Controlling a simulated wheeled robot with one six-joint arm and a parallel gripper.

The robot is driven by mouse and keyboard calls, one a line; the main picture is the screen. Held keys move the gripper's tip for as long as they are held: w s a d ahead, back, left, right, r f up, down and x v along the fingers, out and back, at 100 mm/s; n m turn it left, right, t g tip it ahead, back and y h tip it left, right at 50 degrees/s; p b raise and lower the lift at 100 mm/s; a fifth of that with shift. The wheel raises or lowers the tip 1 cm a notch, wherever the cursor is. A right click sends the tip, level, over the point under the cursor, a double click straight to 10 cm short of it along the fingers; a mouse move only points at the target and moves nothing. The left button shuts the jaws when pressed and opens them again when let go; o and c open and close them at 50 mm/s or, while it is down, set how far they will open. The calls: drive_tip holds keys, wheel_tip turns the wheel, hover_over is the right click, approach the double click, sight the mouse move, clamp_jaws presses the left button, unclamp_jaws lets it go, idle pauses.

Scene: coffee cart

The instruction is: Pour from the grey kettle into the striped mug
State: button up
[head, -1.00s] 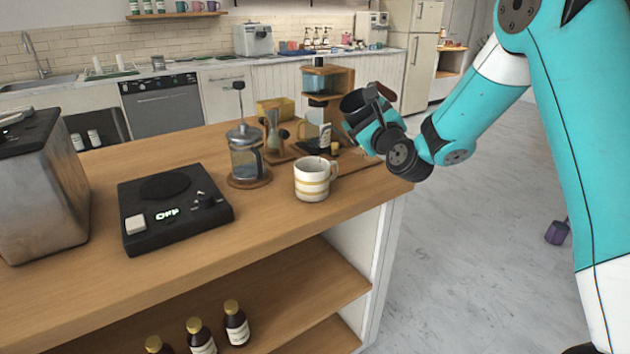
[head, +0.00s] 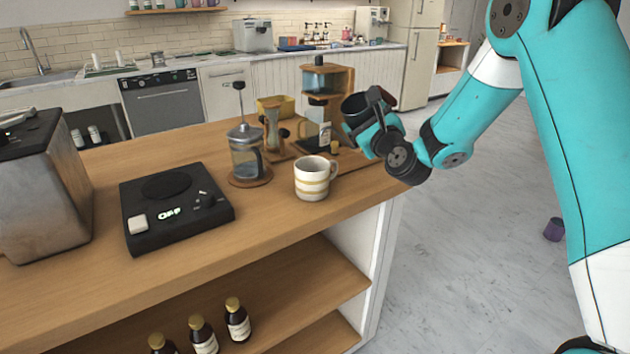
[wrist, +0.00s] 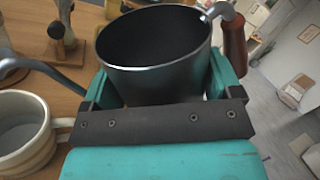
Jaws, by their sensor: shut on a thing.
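The grey kettle (head: 356,106) is a dark, open-topped vessel. My gripper (head: 372,138) is shut on it and holds it above the counter's right end, up and to the right of the mug. In the wrist view the kettle (wrist: 155,75) sits between my gripper's fingers (wrist: 160,95), roughly upright, its inside dark. Its thin curved spout (wrist: 40,68) points left, and its brown handle (wrist: 234,50) is on the right. The striped mug (head: 311,183), white with tan bands, stands upright on the counter. In the wrist view the mug (wrist: 48,140) is at lower left, apart from the spout; no liquid stream shows.
A French press (head: 246,155) stands left of the mug on a round wooden coaster. A black hot plate (head: 178,222) reading OFF and a metal machine (head: 38,190) are further left. A wooden brewing stand (head: 330,95) is behind. The counter front between hot plate and mug is clear.

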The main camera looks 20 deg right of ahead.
drive_tip(key=shift+r, duration=0.3)
drive_tip(key=shift+r+n, duration=0.15)
drive_tip(key=shift+n, duration=0.15)
drive_tip(key=shift+a+r+n, duration=0.1)
drive_tip(key=shift+r+n, duration=0.05)
drive_tip(key=shift+n, duration=0.15)
idle(0.3)
idle(1.3)
drive_tip(key=shift+f+m+p, duration=0.5)
drive_tip(key=shift+f+m, duration=0.15)
drive_tip(key=shift+m, duration=0.15)
drive_tip(key=shift+r+n, duration=0.25)
drive_tip(key=shift+n, duration=0.05)
drive_tip(key=shift+r+n+b, duration=0.35)
drive_tip(key=shift+n+b, duration=0.05)
drive_tip(key=shift+b, duration=0.05)
idle(0.5)
